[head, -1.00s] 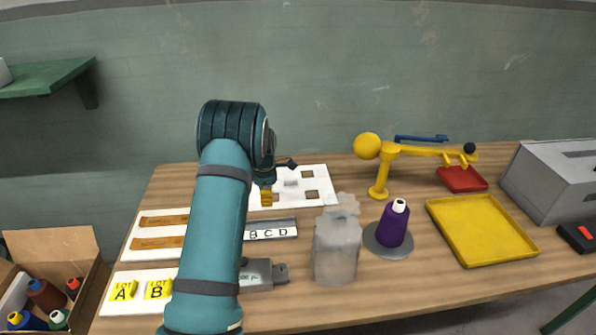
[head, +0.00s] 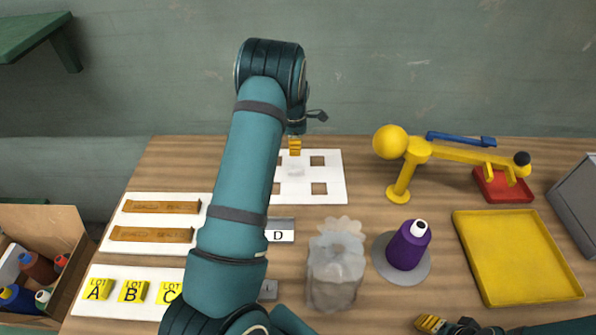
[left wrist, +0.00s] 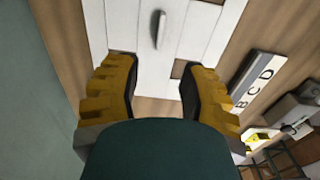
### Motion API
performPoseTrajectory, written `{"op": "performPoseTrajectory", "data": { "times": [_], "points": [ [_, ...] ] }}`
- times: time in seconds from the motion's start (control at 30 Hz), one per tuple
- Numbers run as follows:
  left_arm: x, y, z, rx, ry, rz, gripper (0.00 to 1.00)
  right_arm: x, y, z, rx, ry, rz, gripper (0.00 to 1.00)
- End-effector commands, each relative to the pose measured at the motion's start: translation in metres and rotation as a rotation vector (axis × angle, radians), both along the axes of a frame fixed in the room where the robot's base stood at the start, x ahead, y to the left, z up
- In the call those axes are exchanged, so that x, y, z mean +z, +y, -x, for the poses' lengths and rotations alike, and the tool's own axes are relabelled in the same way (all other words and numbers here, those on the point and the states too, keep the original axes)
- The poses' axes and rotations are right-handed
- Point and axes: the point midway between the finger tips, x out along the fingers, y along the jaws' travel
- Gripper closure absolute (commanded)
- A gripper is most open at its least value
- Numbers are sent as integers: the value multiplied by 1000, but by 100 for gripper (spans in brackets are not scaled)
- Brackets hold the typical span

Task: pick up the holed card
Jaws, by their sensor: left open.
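The holed card (head: 335,190) is a flat white sheet with square cut-outs and a small grey raised piece (head: 296,170) at its middle. It lies at the back of the wooden table, partly hidden by my left arm. My left gripper (head: 295,146) shows its yellow fingers at the card's back edge in the head view. In the left wrist view, my left gripper (left wrist: 158,72) is open and empty, its fingers spread over one end of the card (left wrist: 145,65). The grey piece (left wrist: 160,30) lies beyond the fingertips. My right gripper (head: 432,323) shows at the bottom edge, its opening unclear.
A lettered strip (head: 280,236), a cloudy jar (head: 336,270) and a purple cone (head: 408,245) on a grey disc stand in front of the card. A yellow arm stand (head: 402,185) and a yellow tray (head: 515,255) are to the right. White boards (head: 125,215) lie left.

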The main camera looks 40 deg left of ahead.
Motion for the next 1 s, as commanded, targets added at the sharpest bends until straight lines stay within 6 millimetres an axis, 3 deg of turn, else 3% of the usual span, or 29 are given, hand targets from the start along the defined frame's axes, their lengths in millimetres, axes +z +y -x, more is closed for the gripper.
{"op": "performPoseTrajectory", "data": {
  "times": [0.1,0.23,0.57,0.9,1.0],
  "points": [
    [-27,-1,1,0,4,2,59,-2,0,0,0,0,1,53],
    [-49,-1,0,-1,3,1,59,-4,0,0,0,0,1,53],
    [-70,-1,0,-1,0,0,59,-4,0,0,0,0,1,53],
    [-113,-1,-1,0,2,1,59,-5,0,0,0,0,1,53],
    [-117,-2,-2,-1,0,1,59,-5,0,0,0,0,1,53]
  ]
}}
